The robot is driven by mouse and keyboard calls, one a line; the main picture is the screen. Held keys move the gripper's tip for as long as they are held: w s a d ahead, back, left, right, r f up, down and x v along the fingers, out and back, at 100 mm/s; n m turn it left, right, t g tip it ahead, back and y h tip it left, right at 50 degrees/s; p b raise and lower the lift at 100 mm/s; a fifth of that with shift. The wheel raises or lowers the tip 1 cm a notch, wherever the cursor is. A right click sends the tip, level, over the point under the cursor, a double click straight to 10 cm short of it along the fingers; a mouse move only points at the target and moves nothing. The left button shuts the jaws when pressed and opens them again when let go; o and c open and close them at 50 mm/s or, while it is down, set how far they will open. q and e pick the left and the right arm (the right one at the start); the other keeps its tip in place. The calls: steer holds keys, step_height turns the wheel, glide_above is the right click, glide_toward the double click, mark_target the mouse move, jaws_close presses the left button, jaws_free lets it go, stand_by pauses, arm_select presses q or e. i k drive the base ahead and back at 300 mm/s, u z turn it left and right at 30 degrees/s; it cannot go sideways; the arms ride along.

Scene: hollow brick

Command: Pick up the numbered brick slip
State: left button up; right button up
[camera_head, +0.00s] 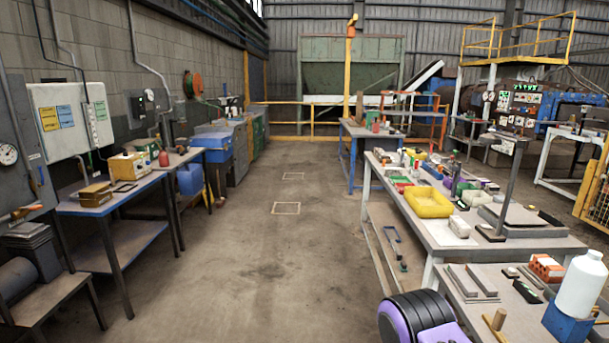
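No number can be read on any brick piece at this size, so I cannot tell which is the numbered brick slip. Two long flat grey pieces (464,281) lie side by side on the near right table (452,296). An orange-red hollow brick (547,267) sits further right on that table. On the left bench, brown block-like pieces (95,194) are stacked near its front. Neither of my grippers shows in the head view.
A longer workbench (437,236) with a yellow bin (428,202) and many small items runs along the right. A white bottle (582,284) stands at the near right. A blue-edged bench (112,204) stands left. The concrete aisle (245,240) between is clear.

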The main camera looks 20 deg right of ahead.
mark_target(388, 171)
steer(key=z, duration=0.55)
steer(key=k, duration=0.15)
steer(key=u, duration=0.8)
steer(key=i, duration=2.6)
steer(key=z, duration=0.55)
steer(key=i, duration=2.55)
steer(key=z, duration=0.75)
steer(key=i, duration=1.55)
steer(key=z, duration=1.85)
steer(key=i, duration=1.15)
steer(key=z, duration=1.05)
